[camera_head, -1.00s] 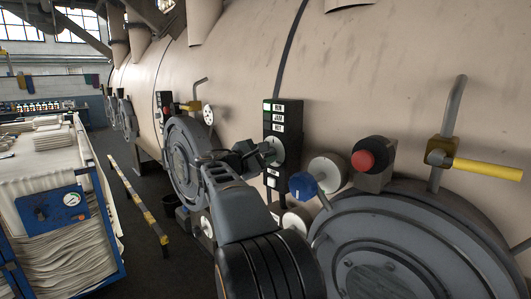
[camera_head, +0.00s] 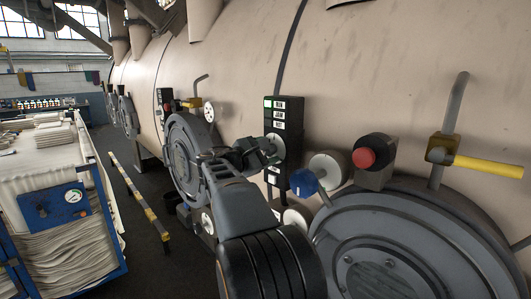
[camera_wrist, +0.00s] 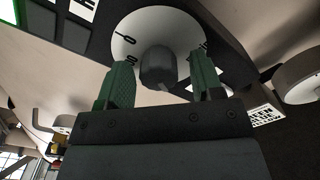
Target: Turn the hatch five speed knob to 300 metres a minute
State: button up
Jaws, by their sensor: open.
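The speed knob (camera_wrist: 158,68) is a dark grey grip on a round white dial (camera_wrist: 133,25) with black marks, on a black panel. Its pointer and most of the scale cannot be read. My gripper (camera_wrist: 160,75) is open, with one green finger on each side of the knob. Gaps show between the fingers and the knob in the wrist view. In the head view my gripper (camera_head: 262,150) reaches to the black panel (camera_head: 294,132), hiding most of the dial.
A blue knob (camera_head: 303,182), a white round disc (camera_head: 329,167) and a red button (camera_head: 364,157) are close right of the panel. A yellow-handled valve (camera_head: 487,167) stands further right. Round hatches (camera_head: 400,235) flank the panel. A cloth trolley (camera_head: 60,205) stands left.

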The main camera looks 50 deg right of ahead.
jog(key=shift+a, duration=0.1)
jog(key=w+a+b, duration=0.1)
jog(key=a+b, duration=0.2)
jog(key=a, duration=1)
jog(key=shift+a, duration=0.3)
jog(key=a+f+m+t+y, duration=0.1)
jog(key=a+f+t+y, duration=0.2)
jog(key=f, duration=0.6)
jog(key=a+f+m+y, duration=0.25)
jog(key=f+y, duration=0.35)
jog(key=f, duration=0.4)
jog(key=s+a+f+m+t+y, duration=0.1)
jog(key=s+a+f+m+y, duration=0.1)
jog(key=s+a+f+y, duration=0.2)
jog(key=s+a+f+m+t+y, duration=0.1)
jog(key=s+a+f+m+y, duration=0.2)
jog(key=a, duration=0.8)
jog(key=s+f+y, duration=0.2)
jog(key=s+f, duration=0.1)
jog(key=s, duration=0.1)
jog(key=shift+s+f, duration=0.3)
jog(key=shift+s, duration=0.1)
